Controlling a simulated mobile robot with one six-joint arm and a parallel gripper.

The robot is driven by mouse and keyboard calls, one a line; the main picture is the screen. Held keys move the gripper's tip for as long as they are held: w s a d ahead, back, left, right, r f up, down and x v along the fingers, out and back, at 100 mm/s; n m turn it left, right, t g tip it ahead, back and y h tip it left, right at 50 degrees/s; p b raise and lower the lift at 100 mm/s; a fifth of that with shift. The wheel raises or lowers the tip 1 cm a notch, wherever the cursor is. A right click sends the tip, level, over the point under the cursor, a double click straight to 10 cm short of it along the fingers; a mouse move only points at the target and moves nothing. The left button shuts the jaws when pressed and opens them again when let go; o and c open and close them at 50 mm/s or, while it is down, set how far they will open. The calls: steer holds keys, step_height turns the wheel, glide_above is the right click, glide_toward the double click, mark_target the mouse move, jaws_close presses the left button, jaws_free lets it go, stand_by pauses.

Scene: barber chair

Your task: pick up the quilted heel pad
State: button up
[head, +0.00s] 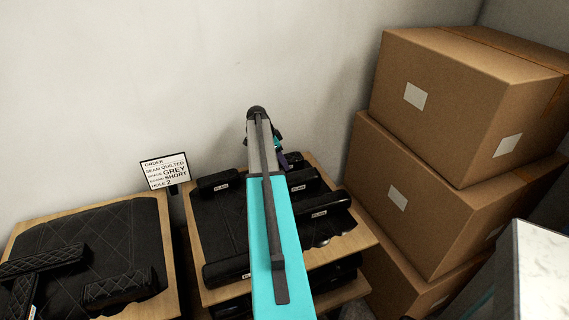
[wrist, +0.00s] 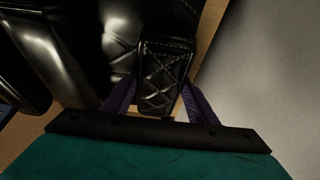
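A small black quilted pad (wrist: 163,75) with diamond stitching is close to the camera in the wrist view; I take it to be the quilted heel pad. My gripper (wrist: 160,102) has one dark purple finger on each side of the pad's near end. Narrow strips of wood show between pad and fingers, so the gripper looks open around it. Whether either finger touches it is unclear. In the head view my gripper (head: 281,158) is at the back of the right wooden tray, mostly behind my arm, and I cannot make out the pad there.
The right tray (head: 355,243) holds several black padded parts, some with white labels. The left tray (head: 165,303) holds quilted parts. An order card (head: 164,172) reads seam quilted, grey, short. Stacked cardboard boxes (head: 440,105) stand close on the right; a wall is behind.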

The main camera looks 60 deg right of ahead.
steer(key=c, duration=0.4)
steer(key=shift+r, duration=0.1)
step_height(320, 180, up, 10)
steer(key=b, duration=0.2)
stand_by(0.4)
stand_by(0.5)
